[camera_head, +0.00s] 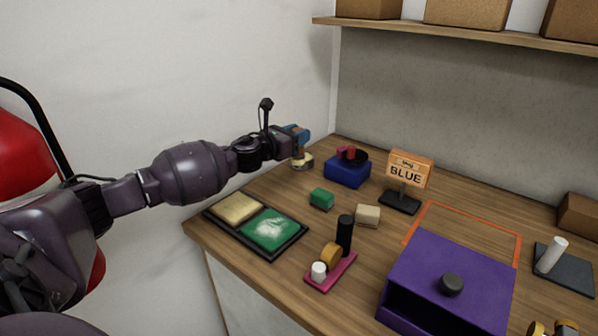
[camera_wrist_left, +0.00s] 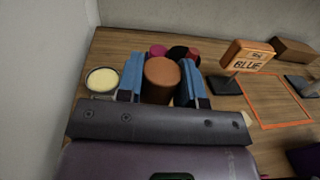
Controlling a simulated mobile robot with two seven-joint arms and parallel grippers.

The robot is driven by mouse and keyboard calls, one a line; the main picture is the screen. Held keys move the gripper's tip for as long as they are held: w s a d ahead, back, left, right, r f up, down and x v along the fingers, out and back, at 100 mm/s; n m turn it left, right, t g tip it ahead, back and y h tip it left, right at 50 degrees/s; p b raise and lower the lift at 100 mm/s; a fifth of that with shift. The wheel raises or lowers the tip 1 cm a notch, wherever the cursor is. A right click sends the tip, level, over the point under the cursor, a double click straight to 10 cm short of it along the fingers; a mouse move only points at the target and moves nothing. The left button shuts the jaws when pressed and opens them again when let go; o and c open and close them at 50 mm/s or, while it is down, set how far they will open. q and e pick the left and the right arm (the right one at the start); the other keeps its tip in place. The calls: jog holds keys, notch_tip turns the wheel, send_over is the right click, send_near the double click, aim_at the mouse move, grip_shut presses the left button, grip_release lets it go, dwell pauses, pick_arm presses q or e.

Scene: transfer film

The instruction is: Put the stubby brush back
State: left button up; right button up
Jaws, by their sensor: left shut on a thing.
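My left gripper (camera_head: 300,140) is shut on a thick brown cylinder, probably the stubby brush, at the far left of the table. In the left wrist view the brown cylinder (camera_wrist_left: 162,78) stands between the two blue fingers of the left gripper (camera_wrist_left: 160,88); its lower end is hidden. A round container with a cream top (camera_head: 302,163) is just below the gripper in the head view. In the wrist view the container (camera_wrist_left: 102,80) is left of the fingers. A blue block (camera_head: 347,172) with red and black pieces on top is to the right. My right gripper is not in view.
A black tray (camera_head: 259,256) holds a yellowish pad and a green pad. Green (camera_head: 321,199) and beige (camera_head: 367,216) blocks, a pink stand (camera_head: 326,278), a BLUE sign (camera_head: 408,170) and a purple box (camera_head: 447,272) occupy the table. An orange outline (camera_head: 468,212) encloses bare wood.

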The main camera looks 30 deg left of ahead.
pick_arm(q)
notch_tip(320, 180, down, 10)
jog(key=shift+f+b, duration=0.1)
jog(key=shift+b, duration=0.95)
jog(key=shift+f, duration=0.2)
jog(key=o, duration=0.9)
jog(key=shift+s+r, duration=0.1)
jog(key=shift+r, duration=0.2)
jog(key=v, duration=1.2)
jog(key=shift+p, duration=0.4)
